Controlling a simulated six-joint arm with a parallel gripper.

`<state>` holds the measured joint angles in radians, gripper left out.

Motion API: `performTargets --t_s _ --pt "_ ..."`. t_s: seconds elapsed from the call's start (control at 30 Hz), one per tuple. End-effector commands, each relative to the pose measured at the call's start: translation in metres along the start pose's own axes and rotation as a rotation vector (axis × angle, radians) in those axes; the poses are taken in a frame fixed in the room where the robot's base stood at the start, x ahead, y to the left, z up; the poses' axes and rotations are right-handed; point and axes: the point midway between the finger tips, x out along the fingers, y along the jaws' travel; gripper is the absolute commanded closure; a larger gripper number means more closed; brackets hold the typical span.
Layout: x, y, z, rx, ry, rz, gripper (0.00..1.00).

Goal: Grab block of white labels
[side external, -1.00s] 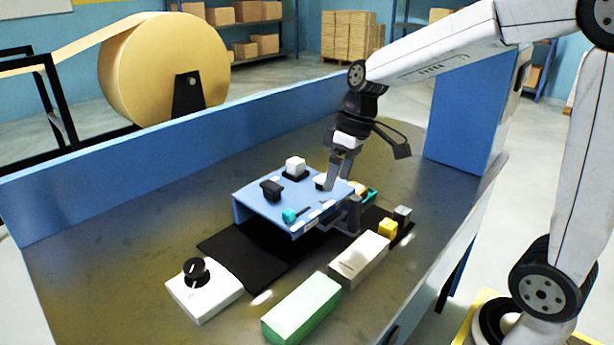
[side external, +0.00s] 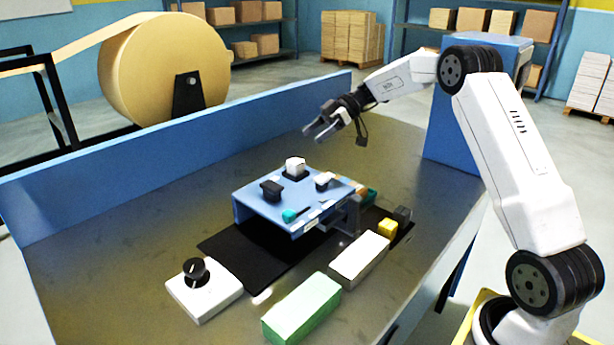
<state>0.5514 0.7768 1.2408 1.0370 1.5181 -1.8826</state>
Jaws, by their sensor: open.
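A long white block (side external: 359,260) lies on the table at the front right of the blue raised platform (side external: 262,208). I cannot read any label on it. A green block (side external: 301,309) lies in front of it, apart from it. My gripper (side external: 314,133) is open and empty. It is in the air above and behind the platform, well away from the white block, with its fingers pointing left and slightly down.
On the platform stand a white cube (side external: 295,166), a black piece (side external: 271,190) and a small white piece (side external: 323,179). A white box with a black knob (side external: 197,271) is front left. A yellow cube (side external: 387,228) and a dark cube (side external: 402,215) sit right. A blue wall (side external: 180,158) runs behind.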

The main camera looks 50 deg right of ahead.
Motion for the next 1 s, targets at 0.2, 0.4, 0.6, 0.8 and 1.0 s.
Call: performTargets --t_s 0.2,0.4,0.6,0.8,1.0 --pt "-0.017 0.021 0.012 -0.138 0.104 0.024 0.00" --pt "-0.002 0.027 0.042 -0.153 0.115 0.024 0.00" --pt "0.006 0.029 0.056 -0.156 0.113 0.026 0.00" --pt "0.009 0.029 0.055 -0.156 0.112 0.025 0.00" --pt "0.025 0.029 0.053 -0.155 0.113 0.024 0.00"
